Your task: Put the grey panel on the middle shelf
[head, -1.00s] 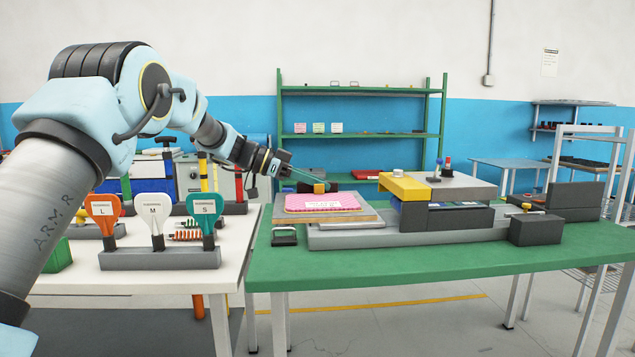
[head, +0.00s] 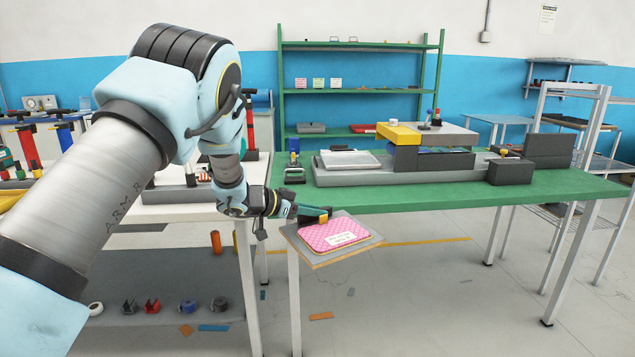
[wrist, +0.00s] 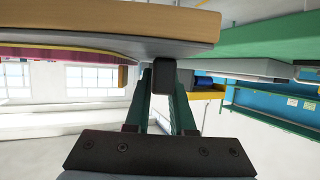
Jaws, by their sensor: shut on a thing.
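My gripper (head: 318,214) is shut at the edge of a flat grey panel (head: 364,224) with a tan wooden underside. The panel is held tilted in front of the green table's left front corner, clear of the tabletop. A pink patterned pad (head: 333,234) with a white label lies on it, and a small orange block (head: 323,217) stands near the grip. The wrist view looks upside down; the fingers (wrist: 162,100) close on a dark block (wrist: 163,75) at the panel's edge (wrist: 110,48). The green rack's middle shelf (head: 385,91) at the back carries small cards at its left.
The green table (head: 440,195) holds a grey bed with a pale plate (head: 349,160) and a machine with a yellow block (head: 397,135). The rack's bottom shelf holds a grey box (head: 311,128) and a red case (head: 362,128). The middle shelf's right part looks mostly bare.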

